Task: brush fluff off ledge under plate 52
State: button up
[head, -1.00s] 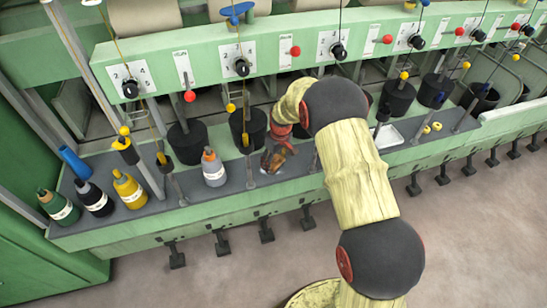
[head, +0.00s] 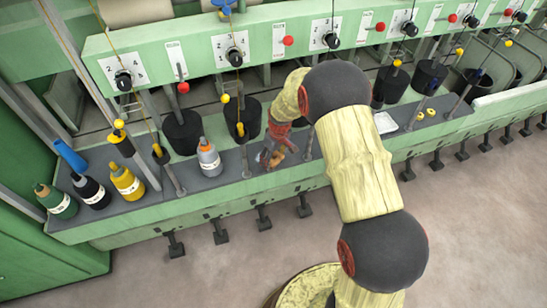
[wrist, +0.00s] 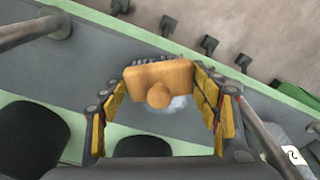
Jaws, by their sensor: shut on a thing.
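My gripper (head: 272,155) is low over the dark grey ledge (head: 225,188), right of the grey bottle with an orange cap (head: 208,157). In the wrist view my gripper (wrist: 160,100) is shut on a wooden brush (wrist: 160,74) with a flat orange-brown back and a round knob. A whitish patch, which looks like fluff (wrist: 180,103), shows on the ledge beside the brush, partly hidden by it. White number plates (head: 230,50) line the green panel above. Their numbers are too small or too covered to read surely, so I cannot tell which is 52.
Several bottles, including a yellow one (head: 127,184), stand at the ledge's left. Black pots (head: 183,132) line the back of the ledge, with thin posts (head: 172,178) in front. A white tray (head: 385,123) lies to the right.

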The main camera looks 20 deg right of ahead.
jog(key=shift+s, duration=0.1)
jog(key=shift+r+p, duration=2)
jog(key=shift+r, duration=1)
jog(key=shift+r+p, duration=1.1)
jog(key=shift+r, duration=0.45)
jog(key=shift+w, duration=0.2)
